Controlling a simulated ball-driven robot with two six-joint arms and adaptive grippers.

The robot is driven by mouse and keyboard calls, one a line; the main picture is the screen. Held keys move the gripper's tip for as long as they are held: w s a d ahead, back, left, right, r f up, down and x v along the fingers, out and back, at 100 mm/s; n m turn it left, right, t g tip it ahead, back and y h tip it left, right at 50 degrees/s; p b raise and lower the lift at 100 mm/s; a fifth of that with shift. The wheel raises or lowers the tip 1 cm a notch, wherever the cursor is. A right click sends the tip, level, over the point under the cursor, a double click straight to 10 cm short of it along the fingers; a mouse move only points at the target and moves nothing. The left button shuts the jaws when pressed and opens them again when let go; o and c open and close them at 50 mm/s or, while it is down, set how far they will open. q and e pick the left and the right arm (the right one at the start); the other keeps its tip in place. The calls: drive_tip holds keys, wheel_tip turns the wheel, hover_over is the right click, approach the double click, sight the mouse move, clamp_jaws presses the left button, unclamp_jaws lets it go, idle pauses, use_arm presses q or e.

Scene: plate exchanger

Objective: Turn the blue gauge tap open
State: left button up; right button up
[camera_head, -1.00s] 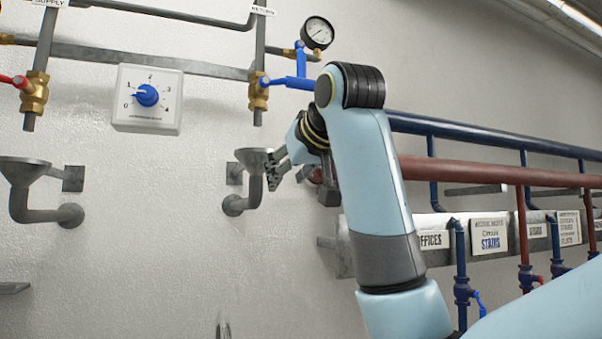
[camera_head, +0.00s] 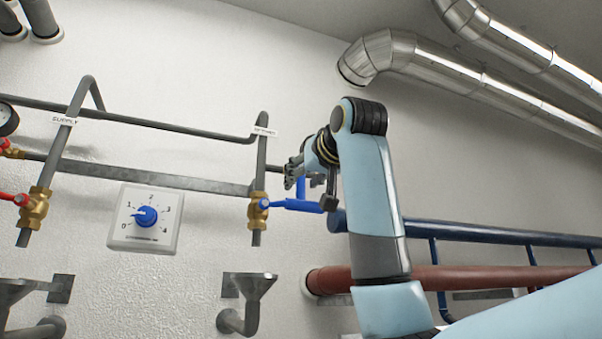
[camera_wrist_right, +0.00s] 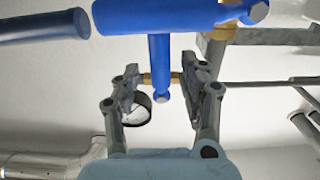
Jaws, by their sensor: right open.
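The blue gauge tap (camera_head: 301,188) is on the right pipe assembly; its handle stands upright, partly hidden by my right gripper (camera_head: 292,174). In the right wrist view its blue handle (camera_wrist_right: 160,66) extends between the two spread fingers of the right gripper (camera_wrist_right: 159,76), with a visible gap on each side. A brass fitting (camera_wrist_right: 149,79) crosses at the handle's end, and the gauge (camera_wrist_right: 138,109) shows behind the left finger. The gripper is open and holds nothing. The left gripper is out of view.
A larger blue lever (camera_head: 298,205) lies horizontally just below the gripper, from the brass valve (camera_head: 257,210) on the return pipe. A white dial box (camera_head: 146,218) is to the left. Blue (camera_head: 470,233) and red (camera_head: 455,277) pipes run to the right.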

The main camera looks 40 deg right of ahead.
drive_tip(key=shift+x, duration=0.9)
clamp_jaws()
